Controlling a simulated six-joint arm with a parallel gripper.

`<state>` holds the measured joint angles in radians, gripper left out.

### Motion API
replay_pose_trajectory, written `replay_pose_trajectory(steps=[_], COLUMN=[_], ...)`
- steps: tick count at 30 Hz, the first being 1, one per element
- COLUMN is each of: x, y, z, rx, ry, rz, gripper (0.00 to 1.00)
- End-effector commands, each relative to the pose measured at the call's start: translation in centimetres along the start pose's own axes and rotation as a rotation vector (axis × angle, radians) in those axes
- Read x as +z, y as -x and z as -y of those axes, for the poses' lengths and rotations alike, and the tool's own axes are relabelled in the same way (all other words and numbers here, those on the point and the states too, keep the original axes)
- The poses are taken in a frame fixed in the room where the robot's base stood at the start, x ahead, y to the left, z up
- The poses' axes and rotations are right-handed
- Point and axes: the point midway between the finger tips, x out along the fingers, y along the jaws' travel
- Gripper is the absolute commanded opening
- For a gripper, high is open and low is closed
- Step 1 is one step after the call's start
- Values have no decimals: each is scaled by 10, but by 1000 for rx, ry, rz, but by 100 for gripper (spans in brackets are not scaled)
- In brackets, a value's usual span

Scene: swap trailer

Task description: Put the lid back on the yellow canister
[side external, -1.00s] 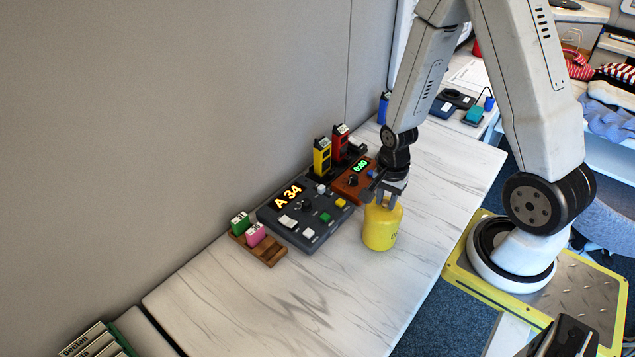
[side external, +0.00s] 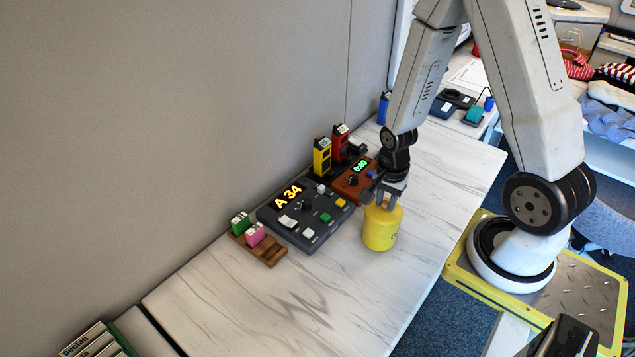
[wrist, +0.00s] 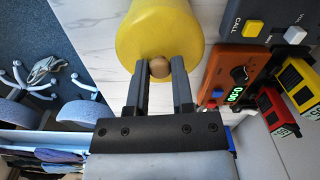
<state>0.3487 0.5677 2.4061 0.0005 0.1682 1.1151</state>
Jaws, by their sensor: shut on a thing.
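The yellow canister (side external: 381,229) stands upright on the marbled table near its front edge. It also shows in the wrist view (wrist: 150,28). Its yellow lid, with a round wooden knob (wrist: 159,67), appears to sit on its top; whether it is fully seated cannot be told. My gripper (side external: 385,199) is directly above the canister, pointing down, with its fingers shut on the lid's knob. In the wrist view, my gripper's two grey fingers (wrist: 160,70) lie on either side of the knob.
A dark panel (side external: 303,213) with buttons and an orange timer box (side external: 355,180) stand left of the canister. Yellow and red handsets (side external: 322,157) stand behind. A wooden tray (side external: 270,253) holds green and pink blocks. The table's front left (side external: 290,310) is clear.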

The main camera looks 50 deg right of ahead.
Motion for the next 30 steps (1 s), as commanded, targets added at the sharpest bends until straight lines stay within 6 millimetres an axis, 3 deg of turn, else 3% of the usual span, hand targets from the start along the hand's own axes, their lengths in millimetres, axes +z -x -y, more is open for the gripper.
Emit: replay_pose_trajectory(steps=[23,24,27,30], x=[0,0,0,0], y=[0,0,0,0], z=[0,0,0,0], rx=[-1,-1,-1,-1], ry=[0,0,0,0], rz=[0,0,0,0], gripper=[0,42,70,70])
